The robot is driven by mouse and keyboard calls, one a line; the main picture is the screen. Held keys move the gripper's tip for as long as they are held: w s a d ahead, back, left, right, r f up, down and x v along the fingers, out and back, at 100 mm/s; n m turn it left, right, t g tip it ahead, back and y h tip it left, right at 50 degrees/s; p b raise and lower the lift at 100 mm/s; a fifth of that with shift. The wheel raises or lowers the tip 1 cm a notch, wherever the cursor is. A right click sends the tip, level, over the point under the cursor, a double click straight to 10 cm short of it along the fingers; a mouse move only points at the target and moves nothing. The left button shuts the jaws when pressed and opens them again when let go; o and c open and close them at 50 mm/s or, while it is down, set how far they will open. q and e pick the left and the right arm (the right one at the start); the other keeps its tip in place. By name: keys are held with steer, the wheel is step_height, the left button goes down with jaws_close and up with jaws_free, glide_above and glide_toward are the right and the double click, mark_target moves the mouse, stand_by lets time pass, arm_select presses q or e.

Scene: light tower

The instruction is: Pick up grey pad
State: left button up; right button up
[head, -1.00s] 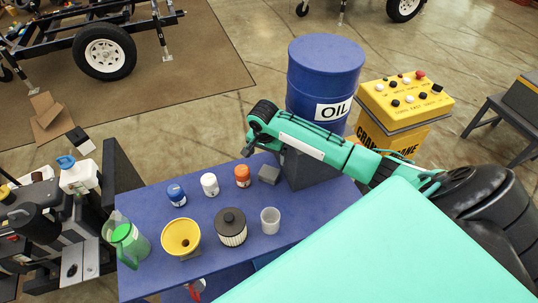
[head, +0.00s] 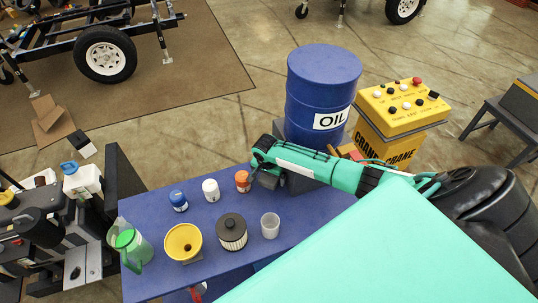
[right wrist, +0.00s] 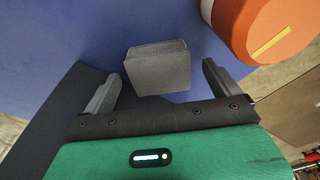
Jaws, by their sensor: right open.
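The grey pad is a small grey block (right wrist: 158,72) on the blue table, seen whole in the right wrist view. My right gripper (right wrist: 160,71) is open, with one finger on each side of the block and a visible gap on both sides. Neither finger appears to touch it. In the head view my right gripper (head: 266,180) is low over the table's far right part, and it largely hides the block there. My left gripper is not in view.
An orange-capped bottle (head: 242,181) stands close beside the block; it also shows in the right wrist view (right wrist: 262,28). White (head: 210,190) and blue (head: 178,201) bottles, a yellow funnel (head: 183,242), a black-topped filter (head: 232,232) and a clear cup (head: 270,225) share the table (head: 215,275).

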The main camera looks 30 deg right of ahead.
steer(key=shift+f, duration=0.1)
steer(key=c, duration=1.2)
steer(key=shift+o, duration=0.2)
step_height(320, 180, up, 28)
steer(key=b, duration=0.5)
steer(key=s+a+f+n+y, duration=0.1)
steer(key=s+a+f+n, duration=0.1)
steer(key=s+a+n, duration=0.9)
steer(key=s+a, duration=0.1)
steer(key=a, duration=0.3)
steer(key=shift+s+a+f+n+t+b, duration=0.2)
steer(key=shift+s+f+n+t+b, duration=0.1)
steer(key=shift+s+n+b, duration=0.1)
